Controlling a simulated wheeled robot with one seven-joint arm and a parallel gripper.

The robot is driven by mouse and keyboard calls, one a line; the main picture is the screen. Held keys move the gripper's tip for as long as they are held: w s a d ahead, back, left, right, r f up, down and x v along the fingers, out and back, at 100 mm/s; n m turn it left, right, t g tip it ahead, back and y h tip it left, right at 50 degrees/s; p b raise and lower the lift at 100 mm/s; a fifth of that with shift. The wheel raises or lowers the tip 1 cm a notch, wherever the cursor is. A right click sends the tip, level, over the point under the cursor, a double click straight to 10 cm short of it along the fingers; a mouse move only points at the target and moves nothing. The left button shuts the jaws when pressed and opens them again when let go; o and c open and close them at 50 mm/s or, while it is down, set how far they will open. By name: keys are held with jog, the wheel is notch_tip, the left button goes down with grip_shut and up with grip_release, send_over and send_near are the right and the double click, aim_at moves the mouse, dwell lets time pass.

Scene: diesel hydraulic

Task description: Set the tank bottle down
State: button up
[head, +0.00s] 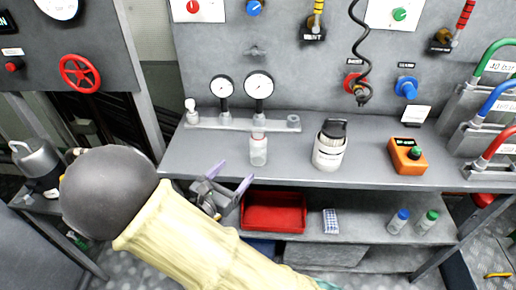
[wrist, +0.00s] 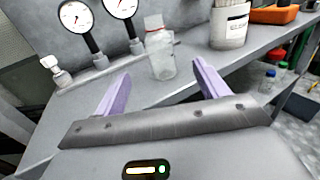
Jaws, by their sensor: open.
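A small clear bottle with a red band below its pale cap, likely the tank bottle (head: 258,150), stands upright on the grey bench top (head: 200,155), near its front edge. In the wrist view the bottle (wrist: 161,58) is ahead of my gripper (wrist: 161,72), between the lines of the two purple fingers. My gripper (head: 231,174) is open and empty. In the head view it is in front of the bench edge, left of and nearer than the bottle. The fingers appear apart from the bottle.
Two gauges (head: 258,86) stand on a rail behind the bottle. A white canister with a black top (head: 329,150) and an orange box (head: 407,157) are to its right. A red tray (head: 273,212) and small bottles (head: 398,221) sit on the lower shelf.

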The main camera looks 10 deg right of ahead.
aim_at(253, 150)
jog(key=x, duration=0.7)
jog(key=shift+w+d+f, duration=0.1)
jog(key=shift+w+d, duration=0.05)
jog(key=shift+d, duration=0.05)
jog(key=shift+w+d, duration=0.3)
jog(key=shift+w, duration=0.05)
jog(key=shift+x, duration=2.6)
jog(key=shift+w+a, duration=0.1)
jog(key=shift+a, duration=0.05)
jog(key=c, duration=1.2)
jog(key=shift+o, duration=0.2)
notch_tip(253, 150, up, 10)
jog(key=shift+f+p, duration=0.1)
jog(key=shift+p, duration=0.7)
